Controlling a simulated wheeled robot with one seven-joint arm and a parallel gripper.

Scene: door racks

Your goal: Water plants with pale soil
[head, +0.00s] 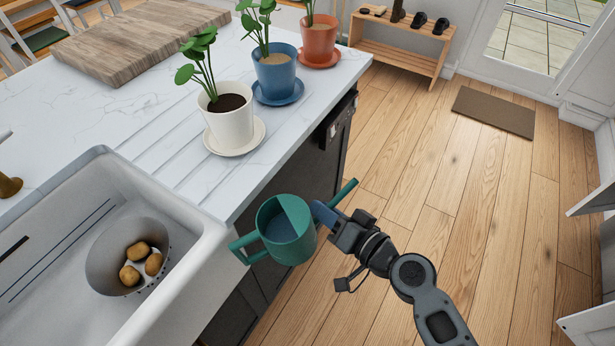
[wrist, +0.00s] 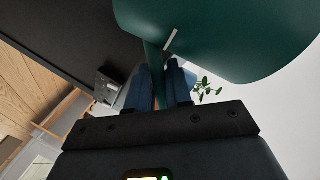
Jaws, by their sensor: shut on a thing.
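My gripper (head: 324,213) is shut on the green watering can (head: 290,226), held beside the counter's front edge near the sink. Its open top shows what looks like water inside, and its spout points up and right. The wrist view also shows the can (wrist: 220,35) above my fingers (wrist: 165,88). A white pot (head: 229,121) with dark soil stands on the counter on a saucer. Behind it are a blue pot (head: 274,75) with pale tan soil and an orange-red pot (head: 319,42) with soil that looks pale. Each pot holds a green plant.
A white sink (head: 180,215) at the left holds a grey colander (head: 103,262) with several potatoes. The wooden floor at the right is open, with a brown doormat (head: 493,111).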

